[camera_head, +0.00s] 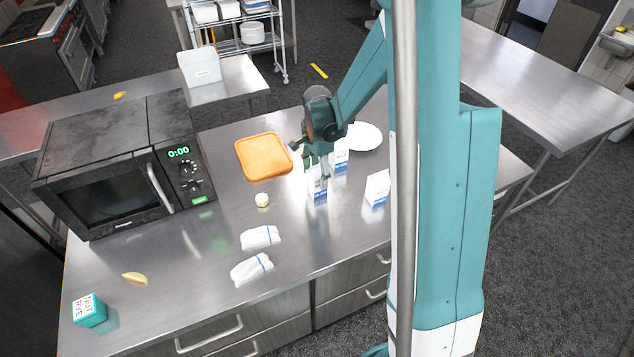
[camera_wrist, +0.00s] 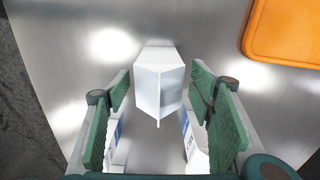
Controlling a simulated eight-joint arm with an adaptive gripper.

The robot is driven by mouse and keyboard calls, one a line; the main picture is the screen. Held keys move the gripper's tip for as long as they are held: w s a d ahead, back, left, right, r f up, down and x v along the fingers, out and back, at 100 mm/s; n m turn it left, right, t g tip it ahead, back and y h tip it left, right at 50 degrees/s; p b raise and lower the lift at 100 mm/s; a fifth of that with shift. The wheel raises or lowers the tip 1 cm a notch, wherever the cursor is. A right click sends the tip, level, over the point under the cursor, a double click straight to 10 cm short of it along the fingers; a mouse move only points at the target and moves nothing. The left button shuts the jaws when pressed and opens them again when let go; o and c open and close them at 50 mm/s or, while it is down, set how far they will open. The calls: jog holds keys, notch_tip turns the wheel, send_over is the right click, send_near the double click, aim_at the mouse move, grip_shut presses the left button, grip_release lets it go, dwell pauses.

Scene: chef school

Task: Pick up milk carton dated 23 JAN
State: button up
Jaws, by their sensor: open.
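Three white milk cartons with blue bands stand on the steel counter. One carton (camera_head: 318,189) is directly below my gripper (camera_head: 318,166), one (camera_head: 340,163) is just behind it, and one (camera_head: 377,188) is to the right. In the wrist view, my gripper's two green fingers are apart, and a white carton (camera_wrist: 160,82) shows in the gap between them, seen from above. Parts of two other cartons show lower down, near the left finger (camera_wrist: 114,146) and the right finger (camera_wrist: 193,146). I cannot read any date.
An orange board (camera_head: 264,157) lies left of my gripper, and a white plate (camera_head: 362,136) lies behind the cartons. A microwave (camera_head: 120,165) stands at left. The counter's front middle is mostly clear.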

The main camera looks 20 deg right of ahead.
aim_at(317, 184)
jog(key=shift+a+f, duration=0.15)
jog(key=shift+f, duration=2.45)
jog(key=shift+c, duration=0.4)
jog(key=c, duration=1.1)
jog(key=shift+c, duration=0.2)
jog(key=shift+r, duration=0.15)
jog(key=shift+r, duration=4.9)
